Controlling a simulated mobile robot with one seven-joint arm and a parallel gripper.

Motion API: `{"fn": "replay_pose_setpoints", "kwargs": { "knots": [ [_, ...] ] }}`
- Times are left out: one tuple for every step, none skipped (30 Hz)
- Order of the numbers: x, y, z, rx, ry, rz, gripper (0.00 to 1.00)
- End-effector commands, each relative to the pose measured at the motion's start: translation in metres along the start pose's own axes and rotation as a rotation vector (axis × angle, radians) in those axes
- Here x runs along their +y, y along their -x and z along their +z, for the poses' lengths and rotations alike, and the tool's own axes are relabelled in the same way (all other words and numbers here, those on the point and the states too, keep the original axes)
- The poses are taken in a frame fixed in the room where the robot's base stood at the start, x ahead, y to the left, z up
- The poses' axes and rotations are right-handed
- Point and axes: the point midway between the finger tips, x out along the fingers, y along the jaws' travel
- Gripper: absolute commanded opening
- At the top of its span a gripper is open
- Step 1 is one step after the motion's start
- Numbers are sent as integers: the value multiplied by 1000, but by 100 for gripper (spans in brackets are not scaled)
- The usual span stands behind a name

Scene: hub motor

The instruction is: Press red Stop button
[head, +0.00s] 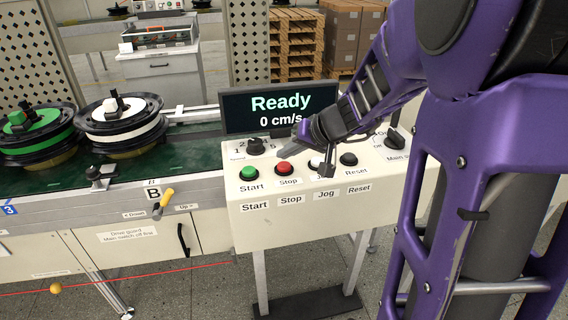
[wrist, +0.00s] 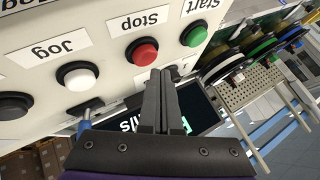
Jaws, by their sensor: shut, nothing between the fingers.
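The red Stop button (head: 285,168) sits on the sloped face of the cream control box (head: 262,222), between the green Start button (head: 249,173) and the white Jog button (head: 317,162). In the wrist view the red button (wrist: 143,52) is just beyond my fingertips. My gripper (head: 285,152) is shut and empty, its fingers pointing left just above and behind the red button. In the wrist view the shut fingers (wrist: 161,72) end beside the red button's lower right edge. Whether they touch it I cannot tell.
A black Reset button (head: 348,159), a speed knob (head: 255,146) and a main switch knob (head: 394,138) are on the same box. A screen (head: 272,109) reading "Ready" and "0 cm/s" stands behind. A green conveyor (head: 62,172) with motor hubs lies left.

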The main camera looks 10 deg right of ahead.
Motion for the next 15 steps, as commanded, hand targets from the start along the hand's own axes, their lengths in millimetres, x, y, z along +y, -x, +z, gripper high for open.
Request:
{"fn": "replay_pose_setpoints", "kwargs": {
  "knots": [
    [-2, 2, -2, 1, 1, 0, 0],
    [-2, 3, -3, 1, 1, 0, 0],
    [-4, 6, -4, 1, 1, 0, 0],
    [-6, 7, -6, 1, 1, 0, 0],
    [-7, 10, -7, 1, 2, 0, 0],
    [-9, 12, -10, 2, 2, -1, 0],
    [-11, 15, -11, 2, 2, -1, 0],
    [-13, 17, -13, 2, 1, -1, 0],
    [-15, 20, -15, 2, 1, -1, 0],
    [-16, 22, -16, 1, 2, -1, 0],
    [-18, 24, -18, 1, 2, -1, 0],
    [-20, 27, -20, 1, 2, -1, 0],
    [-21, 29, -21, 1, 1, -1, 0],
    [-22, 31, -23, 2, 0, -1, 0],
    [-24, 33, -24, 1, 1, 0, 0]
  ]
}}
